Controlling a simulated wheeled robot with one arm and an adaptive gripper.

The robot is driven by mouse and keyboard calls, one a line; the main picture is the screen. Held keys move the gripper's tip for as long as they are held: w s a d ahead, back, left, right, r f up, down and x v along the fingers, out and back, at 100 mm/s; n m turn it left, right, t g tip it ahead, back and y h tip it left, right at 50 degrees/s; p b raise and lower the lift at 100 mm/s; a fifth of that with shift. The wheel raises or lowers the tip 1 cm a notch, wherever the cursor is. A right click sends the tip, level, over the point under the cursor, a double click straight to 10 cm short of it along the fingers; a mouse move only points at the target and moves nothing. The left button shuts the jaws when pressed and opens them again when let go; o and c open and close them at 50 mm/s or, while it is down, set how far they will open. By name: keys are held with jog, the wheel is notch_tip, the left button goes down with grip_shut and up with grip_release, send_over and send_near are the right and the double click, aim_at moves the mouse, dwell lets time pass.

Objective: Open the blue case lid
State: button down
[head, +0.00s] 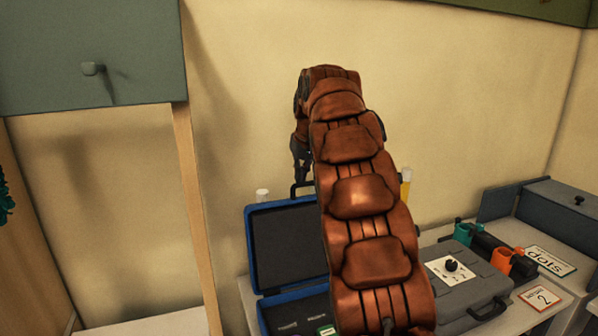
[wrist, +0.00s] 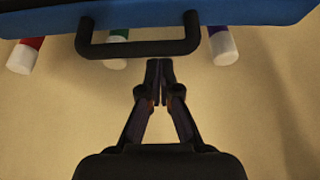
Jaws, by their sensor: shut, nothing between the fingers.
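The blue case (head: 266,312) stands on the counter with its lid (head: 251,238) raised steeply, so its dark lining and part of its inside show. My arm hides the right part of the case. The lid's black handle (head: 294,190) is at its top edge and also shows in the wrist view (wrist: 140,49), below the blue lid edge (wrist: 262,12). My gripper (head: 302,178) is above the handle in the head view. In the wrist view, its fingers (wrist: 159,66) are together and empty, close to the handle; I cannot tell if they touch it.
A grey case (head: 478,283) with a black knob stands right of my arm. Beyond it are green and orange cylinders (head: 501,260), a "dots" card (head: 550,261) and a dark box (head: 560,205). White-capped tubes (wrist: 222,47) are near the handle. A wooden post (head: 195,210) stands left.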

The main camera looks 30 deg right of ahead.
jog(key=shift+s+a, duration=0.1)
jog(key=shift+s, duration=0.35)
dwell(0.3)
jog(key=shift+s+a+f+b, duration=0.1)
jog(key=shift+s+b, duration=0.3)
jog(key=shift+b, duration=0.4)
jog(key=shift+s+a+r+t+h+b, duration=0.1)
jog(key=shift+s+a+t+b, duration=0.25)
jog(key=shift+s+b, duration=0.65)
jog(key=shift+s+a+r+t+h+b, duration=0.15)
jog(key=shift+s+t+b, duration=0.3)
jog(key=shift+s+b, duration=0.55)
jog(key=shift+s+a+r+t+h+b, duration=0.1)
jog(key=shift+s+a+t+b, duration=0.25)
jog(key=shift+s+b, duration=0.65)
jog(key=shift+w+d, duration=0.1)
jog(key=shift+w, duration=0.05)
jog(key=v, duration=1.2)
